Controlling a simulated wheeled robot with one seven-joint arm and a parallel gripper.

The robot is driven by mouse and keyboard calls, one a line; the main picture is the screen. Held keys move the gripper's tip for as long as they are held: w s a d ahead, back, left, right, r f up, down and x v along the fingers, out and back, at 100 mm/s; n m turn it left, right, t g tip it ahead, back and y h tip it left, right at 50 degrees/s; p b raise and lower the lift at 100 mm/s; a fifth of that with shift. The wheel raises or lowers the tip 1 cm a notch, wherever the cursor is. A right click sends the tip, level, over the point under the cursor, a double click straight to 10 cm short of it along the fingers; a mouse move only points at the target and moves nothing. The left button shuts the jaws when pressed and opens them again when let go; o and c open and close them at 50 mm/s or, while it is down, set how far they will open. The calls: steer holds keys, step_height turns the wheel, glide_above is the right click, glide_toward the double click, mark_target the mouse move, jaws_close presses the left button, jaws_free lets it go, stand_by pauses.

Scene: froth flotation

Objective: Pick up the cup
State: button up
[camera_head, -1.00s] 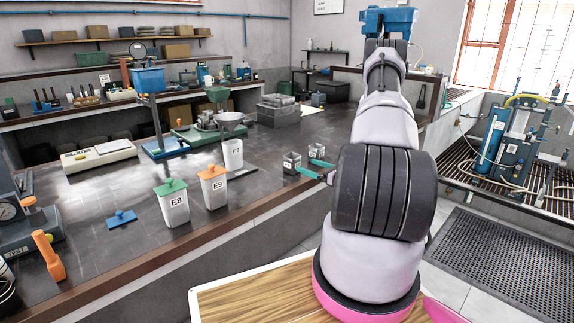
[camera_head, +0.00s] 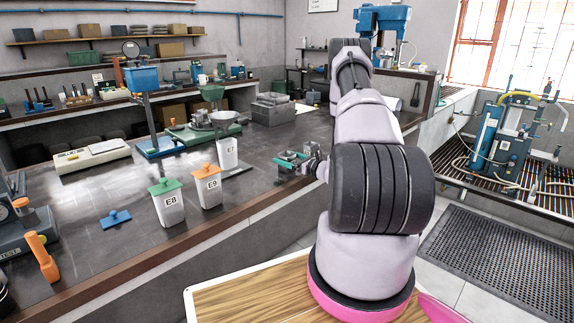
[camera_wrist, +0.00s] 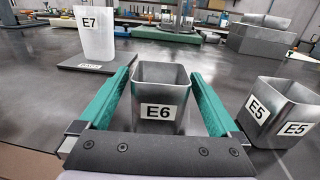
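A square metal cup labelled E6 (camera_wrist: 160,88) stands upright on the dark bench in the wrist view, between the two green fingers of my gripper (camera_wrist: 161,70). The fingers are open, one on each side of the cup, with a narrow gap showing on either side. In the head view my gripper (camera_head: 292,159) is low over the bench, and the cup is mostly hidden there. A second metal cup labelled E5 (camera_wrist: 275,110) stands just to the right, outside the right finger. A white cup labelled E7 (camera_wrist: 96,38) stands on a dark plate at the left.
White containers E8 (camera_head: 168,207) with a green lid and E9 (camera_head: 208,191) with an orange lid stand on the bench (camera_head: 110,255) left of my gripper. A metal block-like container (camera_wrist: 262,36) is farther back right in the wrist view. Bench between is clear.

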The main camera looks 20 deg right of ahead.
steer(key=c, duration=1.4)
steer(key=shift+o, duration=0.2)
steer(key=shift+r, duration=0.1)
step_height(320, 180, up, 10)
